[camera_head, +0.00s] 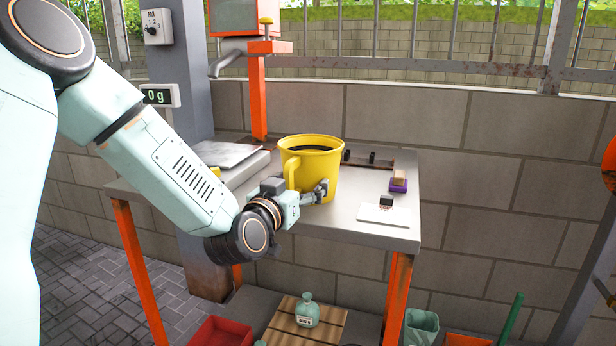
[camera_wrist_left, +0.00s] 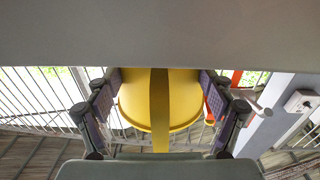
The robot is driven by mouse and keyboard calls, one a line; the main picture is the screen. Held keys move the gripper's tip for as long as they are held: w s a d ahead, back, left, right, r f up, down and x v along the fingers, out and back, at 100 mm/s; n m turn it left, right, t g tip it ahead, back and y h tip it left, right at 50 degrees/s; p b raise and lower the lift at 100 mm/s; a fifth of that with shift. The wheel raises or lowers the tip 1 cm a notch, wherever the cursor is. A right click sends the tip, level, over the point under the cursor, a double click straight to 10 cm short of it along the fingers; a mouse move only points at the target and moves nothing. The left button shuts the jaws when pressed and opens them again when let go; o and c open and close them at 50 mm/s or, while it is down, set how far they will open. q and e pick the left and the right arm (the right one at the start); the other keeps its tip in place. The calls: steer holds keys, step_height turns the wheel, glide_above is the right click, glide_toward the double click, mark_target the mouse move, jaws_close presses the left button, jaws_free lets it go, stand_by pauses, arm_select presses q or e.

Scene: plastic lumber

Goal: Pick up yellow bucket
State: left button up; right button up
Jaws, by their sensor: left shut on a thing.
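The yellow bucket (camera_head: 322,162) stands upright on the grey worktable (camera_head: 340,232), with dark contents or a dark inside showing at its top. Its handle is on the left side. My left gripper (camera_head: 318,192) is at the bucket's near side, low by the handle, and is shut on it. In the left wrist view the bucket (camera_wrist_left: 135,100) fills the space between the two fingers, and its handle (camera_wrist_left: 160,105) runs down the middle of my left gripper (camera_wrist_left: 160,108). My right gripper is not in view.
A scale plate (camera_head: 225,154) lies left of the bucket, with a display (camera_head: 160,96) reading 0g.

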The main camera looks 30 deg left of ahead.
mark_target(299, 157)
arm_select(q)
steer(key=shift+c, duration=0.9)
steer(key=shift+r, duration=0.1)
step_height(299, 157, up, 10)
steer(key=p, duration=0.5)
